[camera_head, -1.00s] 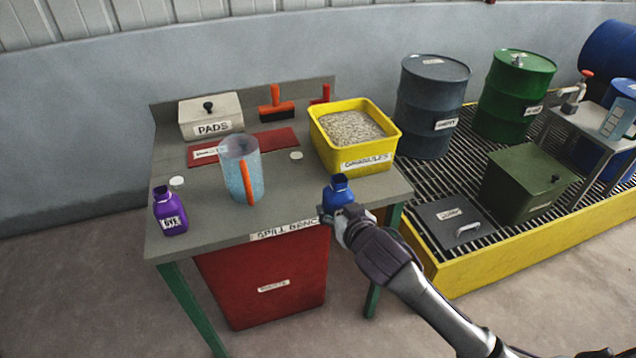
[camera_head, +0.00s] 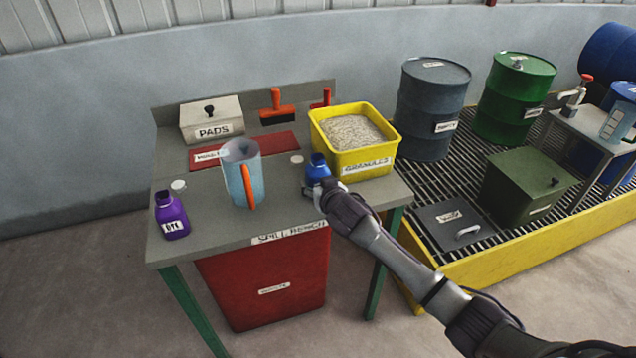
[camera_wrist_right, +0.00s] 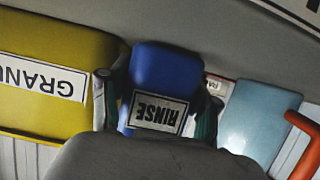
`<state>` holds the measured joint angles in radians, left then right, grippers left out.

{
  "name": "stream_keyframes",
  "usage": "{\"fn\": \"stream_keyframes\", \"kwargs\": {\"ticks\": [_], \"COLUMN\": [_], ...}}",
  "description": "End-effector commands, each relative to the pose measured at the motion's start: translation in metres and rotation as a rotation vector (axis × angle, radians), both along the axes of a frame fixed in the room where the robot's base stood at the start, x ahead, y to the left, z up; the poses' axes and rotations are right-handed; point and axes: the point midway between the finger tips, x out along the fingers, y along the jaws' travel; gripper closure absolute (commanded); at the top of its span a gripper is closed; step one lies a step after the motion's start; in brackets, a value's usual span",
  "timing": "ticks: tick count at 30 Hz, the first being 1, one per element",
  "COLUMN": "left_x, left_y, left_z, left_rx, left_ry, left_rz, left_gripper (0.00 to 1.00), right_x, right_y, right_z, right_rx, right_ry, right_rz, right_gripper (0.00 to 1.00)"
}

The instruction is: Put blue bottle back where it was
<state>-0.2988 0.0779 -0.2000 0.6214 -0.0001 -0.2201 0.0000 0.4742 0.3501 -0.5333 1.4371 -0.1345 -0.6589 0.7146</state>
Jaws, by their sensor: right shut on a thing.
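The blue bottle (camera_head: 317,170) is open-topped and upright over the right part of the spill bench (camera_head: 280,215), just left of the yellow granules tub. My right gripper (camera_head: 318,188) is shut on it. In the right wrist view the blue bottle (camera_wrist_right: 165,75) sits between the two fingers (camera_wrist_right: 155,100), with its RINSE label facing the camera. I cannot tell whether its base touches the bench. My left gripper is not in view.
The yellow granules tub (camera_head: 378,160) stands close to the right of the bottle. A clear blue jug with an orange handle (camera_head: 238,180) stands to the left. A purple bottle (camera_head: 171,215) and another white cap (camera_head: 178,185) are at the left. The bench front is clear.

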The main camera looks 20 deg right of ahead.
Motion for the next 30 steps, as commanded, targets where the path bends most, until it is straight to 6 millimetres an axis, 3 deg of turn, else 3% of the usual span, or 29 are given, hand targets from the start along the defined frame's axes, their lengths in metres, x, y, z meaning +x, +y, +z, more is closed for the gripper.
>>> {"fn": "stream_keyframes", "kwargs": {"ticks": [10,11,15,30], "left_x": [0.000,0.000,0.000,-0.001], "left_y": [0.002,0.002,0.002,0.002], "left_z": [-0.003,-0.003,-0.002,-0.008], "left_rx": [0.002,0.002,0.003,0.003], "left_ry": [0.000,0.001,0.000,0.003], "left_rz": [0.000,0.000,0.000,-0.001], "left_gripper": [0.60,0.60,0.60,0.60], "right_x": [0.000,0.000,-0.001,-0.004], "right_y": [0.000,0.000,0.000,-0.002], "right_z": [-0.005,-0.005,-0.004,-0.004], "right_rx": [0.001,0.001,0.000,-0.002], "right_ry": [0.000,0.000,0.000,0.000], "right_rz": [0.001,0.001,0.000,-0.001], "right_gripper": [0.87,0.37,0.13,0.13]}}
